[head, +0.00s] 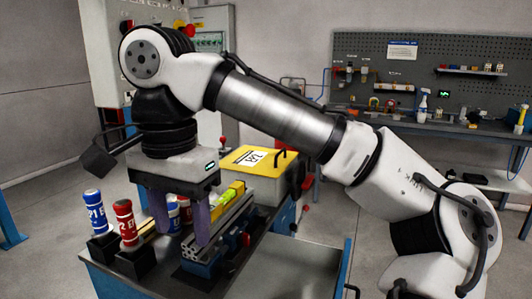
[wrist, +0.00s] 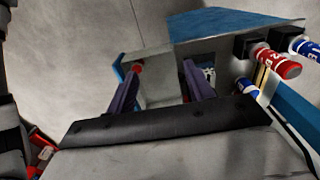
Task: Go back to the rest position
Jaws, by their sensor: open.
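My gripper (head: 183,238) hangs pointing down over the blue-edged workbench (head: 135,283), its two purple fingers apart. No object shows held between them. In the wrist view the fingers (wrist: 162,68) are also spread. In the head view, the right finger overlaps a metal rail (head: 217,232) with a yellow bar (head: 232,192) on it; I cannot tell whether they touch. A blue cylinder (head: 95,212) and a red cylinder (head: 125,222) stand upright in black holders to the left of the gripper. Another blue and a red item show partly behind the fingers.
A yellow-lidded box (head: 258,160) with a black handle stands behind the rail. A workbench with a dark pegboard (head: 440,80) is at the back right. An electrical cabinet (head: 212,40) stands at the back. Grey floor lies open at the left.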

